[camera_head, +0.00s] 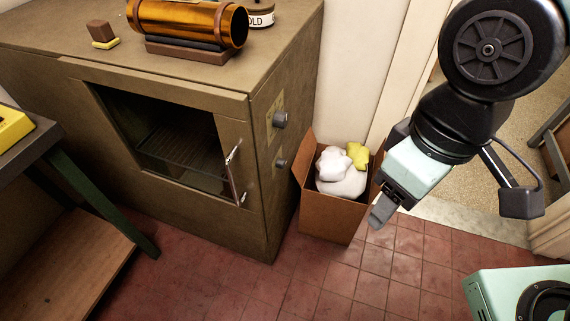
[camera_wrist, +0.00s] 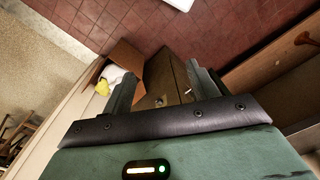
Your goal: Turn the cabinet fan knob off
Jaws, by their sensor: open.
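I cannot read which is the fan knob or how either is turned. My gripper (camera_head: 379,209) is to the right of the cabinet, apart from both knobs, pointing down. In the wrist view, my gripper (camera_wrist: 162,72) is open and empty, and the cabinet (camera_wrist: 163,72) shows between its fingers with one knob (camera_wrist: 158,101) visible.
A workbench (camera_head: 75,190) is at the left.

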